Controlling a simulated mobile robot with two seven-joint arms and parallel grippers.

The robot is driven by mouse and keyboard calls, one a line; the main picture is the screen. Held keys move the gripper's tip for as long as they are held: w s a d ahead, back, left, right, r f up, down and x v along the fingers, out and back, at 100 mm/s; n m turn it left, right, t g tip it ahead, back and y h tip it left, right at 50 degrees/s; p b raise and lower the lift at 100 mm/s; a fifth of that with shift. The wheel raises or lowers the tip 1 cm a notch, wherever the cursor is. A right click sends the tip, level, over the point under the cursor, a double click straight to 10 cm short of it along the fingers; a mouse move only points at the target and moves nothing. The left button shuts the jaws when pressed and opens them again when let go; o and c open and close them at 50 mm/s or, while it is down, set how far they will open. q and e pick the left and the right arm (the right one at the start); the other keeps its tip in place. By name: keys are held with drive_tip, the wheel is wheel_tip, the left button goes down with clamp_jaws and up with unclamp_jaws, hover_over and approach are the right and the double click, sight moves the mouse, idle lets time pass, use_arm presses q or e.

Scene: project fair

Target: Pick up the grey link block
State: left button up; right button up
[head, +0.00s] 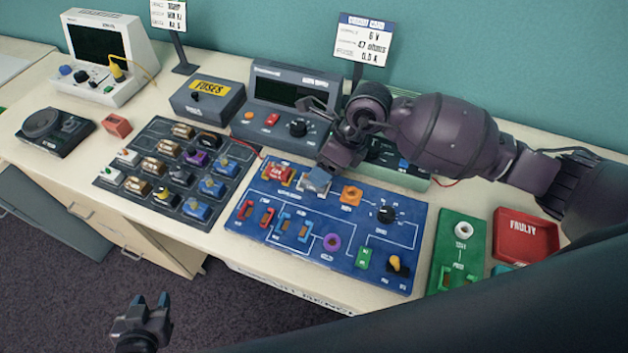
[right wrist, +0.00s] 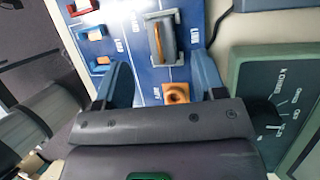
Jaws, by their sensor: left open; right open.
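The grey link block (head: 317,181) sits near the top edge of the blue circuit board (head: 285,252), between a red block and an orange block. In the right wrist view the grey block (right wrist: 167,35) has an orange-brown bar along its middle. My right gripper (head: 325,168) is open and hangs close over the grey block, partly covering it in the head view. In the right wrist view its blue fingertips (right wrist: 163,75) are spread wide, with the block ahead between their lines, apart from both. My left gripper (head: 150,305) is open and empty over the floor.
The orange block (head: 351,195) stands close beside the grey one, the red block (head: 278,174) on its other side. Behind are the dark power supply (head: 290,105) and a green-edged meter (head: 400,170). A red FAULTY tray (head: 525,235) lies at the right.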

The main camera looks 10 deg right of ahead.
drive_tip(key=shift+x, duration=2.05)
drive_tip(key=shift+w, duration=0.1)
drive_tip(key=c, duration=1)
